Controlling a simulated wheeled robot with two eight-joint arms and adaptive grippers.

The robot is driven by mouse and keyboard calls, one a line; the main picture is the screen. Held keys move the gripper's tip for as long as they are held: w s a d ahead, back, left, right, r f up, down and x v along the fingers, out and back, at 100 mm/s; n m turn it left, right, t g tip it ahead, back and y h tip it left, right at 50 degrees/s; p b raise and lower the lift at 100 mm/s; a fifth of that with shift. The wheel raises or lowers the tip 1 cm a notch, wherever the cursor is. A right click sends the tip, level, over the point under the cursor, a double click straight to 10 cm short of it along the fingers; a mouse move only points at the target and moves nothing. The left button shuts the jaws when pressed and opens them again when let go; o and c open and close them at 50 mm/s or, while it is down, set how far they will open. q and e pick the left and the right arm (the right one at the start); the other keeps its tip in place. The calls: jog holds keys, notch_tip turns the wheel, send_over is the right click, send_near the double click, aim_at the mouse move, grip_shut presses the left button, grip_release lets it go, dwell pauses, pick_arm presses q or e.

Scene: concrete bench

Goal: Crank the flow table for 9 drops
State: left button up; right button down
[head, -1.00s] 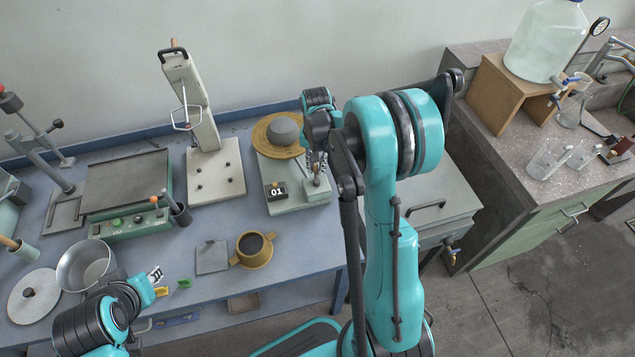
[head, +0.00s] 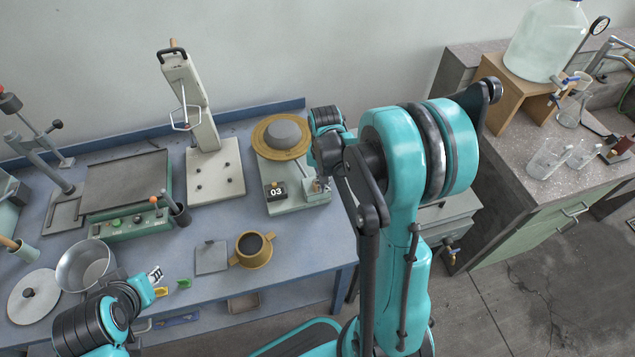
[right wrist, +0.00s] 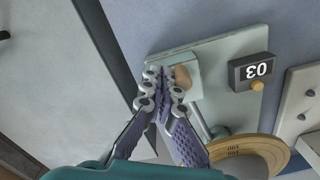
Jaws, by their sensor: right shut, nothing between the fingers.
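The flow table is a pale green base (head: 297,204) with a round brass table (head: 262,145) that bears a grey mound (head: 283,132). Its counter (head: 275,191) reads 03, and the counter (right wrist: 249,72) shows upside down in the right wrist view. My right gripper (head: 319,186) is at the crank end of the base, partly hidden by my arm. In the right wrist view its fingers (right wrist: 160,78) are shut, beside a tan crank knob (right wrist: 182,77), with nothing visibly between them. Whether they touch the knob is unclear. My left gripper (head: 156,273) hangs over the bench front; its jaw opening is too small to judge.
A tan mould with handles (head: 253,250) and a grey square plate (head: 212,257) lie in front of the flow table. A tall white stand (head: 215,172) is to its left. A metal bowl (head: 86,266) is near my left gripper.

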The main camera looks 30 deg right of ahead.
jog(key=shift+a, duration=0.55)
jog(key=shift+w, duration=0.1)
